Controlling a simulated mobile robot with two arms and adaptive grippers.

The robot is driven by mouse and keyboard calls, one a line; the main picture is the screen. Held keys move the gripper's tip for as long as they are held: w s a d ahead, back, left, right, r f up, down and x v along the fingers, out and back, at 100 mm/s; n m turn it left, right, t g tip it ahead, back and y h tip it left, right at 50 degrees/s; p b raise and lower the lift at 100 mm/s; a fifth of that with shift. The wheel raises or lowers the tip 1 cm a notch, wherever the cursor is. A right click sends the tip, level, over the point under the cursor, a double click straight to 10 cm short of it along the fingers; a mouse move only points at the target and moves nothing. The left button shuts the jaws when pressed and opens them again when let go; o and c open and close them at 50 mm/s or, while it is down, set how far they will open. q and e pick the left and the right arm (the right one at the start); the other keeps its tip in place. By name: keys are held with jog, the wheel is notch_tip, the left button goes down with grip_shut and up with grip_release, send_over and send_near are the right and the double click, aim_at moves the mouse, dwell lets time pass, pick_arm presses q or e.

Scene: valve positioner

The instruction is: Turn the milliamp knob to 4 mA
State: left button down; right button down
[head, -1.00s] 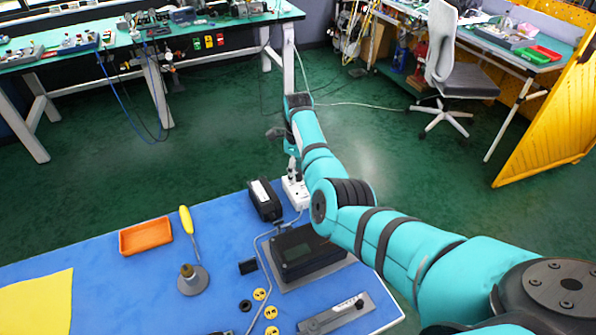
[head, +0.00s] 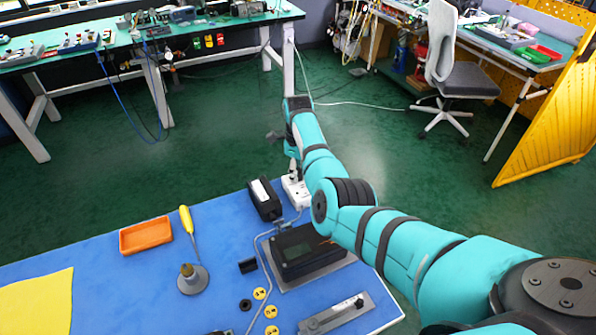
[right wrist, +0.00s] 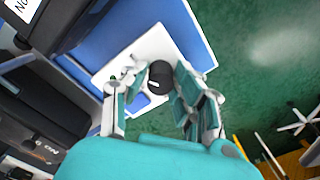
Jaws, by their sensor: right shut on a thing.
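The milliamp knob (right wrist: 160,74) is a dark round knob with a light mark, on a white box (right wrist: 150,47) in the right wrist view. In the head view the white box (head: 297,194) stands at the mat's back right corner. My right gripper (right wrist: 150,84) reaches down from above, its teal-padded fingers shut on the knob from both sides. In the head view this gripper (head: 292,173) is small and partly hidden by my arm. The knob's exact setting is too small to read. My left gripper is in neither view.
A black box (head: 264,200) stands left of the white box. An orange tray (head: 146,235), a yellow-handled screwdriver (head: 186,218) and a yellow cloth (head: 38,302) lie farther left.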

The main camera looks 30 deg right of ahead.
jog(key=shift+r, duration=0.1)
jog(key=shift+r+n+p, duration=0.1)
jog(key=shift+n+p, duration=0.6)
jog(key=shift+n, duration=0.5)
jog(key=n+p, duration=0.1)
jog(key=n, duration=0.2)
jog(key=shift+d+n, duration=0.1)
jog(key=shift+n, duration=0.2)
jog(key=n+p, duration=0.2)
jog(key=n, duration=0.4)
jog(key=shift+w, duration=0.1)
jog(key=n, duration=0.5)
jog(key=shift+n+p, duration=0.3)
jog(key=shift+n, duration=0.1)
jog(key=n, duration=0.5)
jog(key=shift+n, duration=0.4)
